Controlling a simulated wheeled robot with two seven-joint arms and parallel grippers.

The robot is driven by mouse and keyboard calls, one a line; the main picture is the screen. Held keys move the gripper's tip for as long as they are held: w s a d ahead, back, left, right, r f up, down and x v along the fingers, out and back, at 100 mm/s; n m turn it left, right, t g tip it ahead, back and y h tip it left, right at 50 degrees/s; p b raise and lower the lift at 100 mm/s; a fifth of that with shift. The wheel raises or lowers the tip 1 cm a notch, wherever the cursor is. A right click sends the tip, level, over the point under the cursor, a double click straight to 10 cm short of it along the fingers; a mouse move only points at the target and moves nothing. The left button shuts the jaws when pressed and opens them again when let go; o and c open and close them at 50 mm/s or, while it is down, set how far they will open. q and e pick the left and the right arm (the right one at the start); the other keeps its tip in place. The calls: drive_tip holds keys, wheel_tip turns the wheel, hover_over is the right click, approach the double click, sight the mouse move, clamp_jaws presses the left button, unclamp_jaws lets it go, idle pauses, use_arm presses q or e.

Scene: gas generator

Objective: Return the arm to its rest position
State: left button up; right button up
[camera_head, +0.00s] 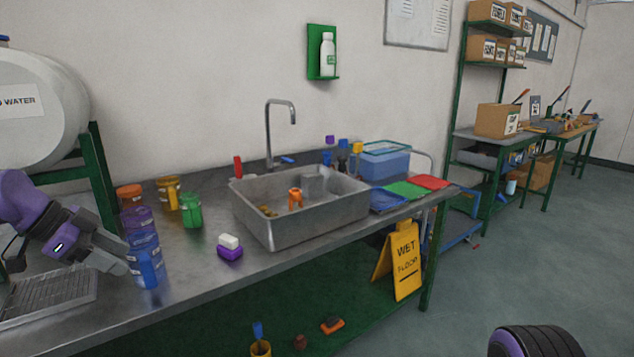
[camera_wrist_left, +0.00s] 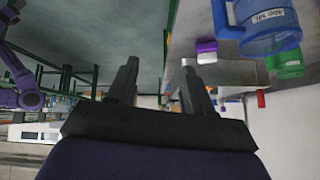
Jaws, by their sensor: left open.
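My left arm, purple and grey, comes in from the left over the steel counter in the head view. The blue jug (camera_wrist_left: 268,28), with a white label, hangs at the top right of that view, apart from the fingers. My right gripper does not show.
The steel counter (camera_head: 190,262) holds a sink (camera_head: 300,220), a green jar (camera_head: 191,210) and a white-and-purple sponge (camera_head: 229,248). A ribbed tray (camera_head: 48,295) lies at the left. A yellow wet-floor sign (camera_head: 400,262) stands by the counter's right end. Open floor lies to the right.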

use_arm(q)
drive_tip(key=s+d+f+m+g+y+p, duration=0.1)
drive_tip(key=s+d+f+m+y, duration=0.2)
drive_tip(key=f+m, duration=0.6)
drive_tip(key=s+f+m+g+y, duration=0.15)
drive_tip(key=f+m+y, duration=0.45)
drive_tip(key=f, duration=0.6)
drive_tip(key=s+d+f+m+g+y+p, duration=0.1)
drive_tip(key=s+d+f+m+y, duration=0.2)
drive_tip(key=f+m, duration=0.6)
drive_tip(key=s+d+f+m, duration=0.1)
drive_tip(key=s+f+m, duration=0.3)
drive_tip(key=s+m, duration=0.4)
drive_tip(key=s+d+f+m+t+h+p, duration=0.1)
drive_tip(key=s+f+m, duration=0.3)
drive_tip(key=s+m, duration=0.5)
drive_tip(key=s+d+f+m+h, duration=0.1)
drive_tip(key=s+f+m, duration=0.4)
drive_tip(key=s+m, duration=0.4)
drive_tip(key=m, duration=0.3)
drive_tip(key=shift+d+t, duration=0.25)
drive_tip(key=shift+t, duration=0.1)
drive_tip(key=shift+w, duration=0.1)
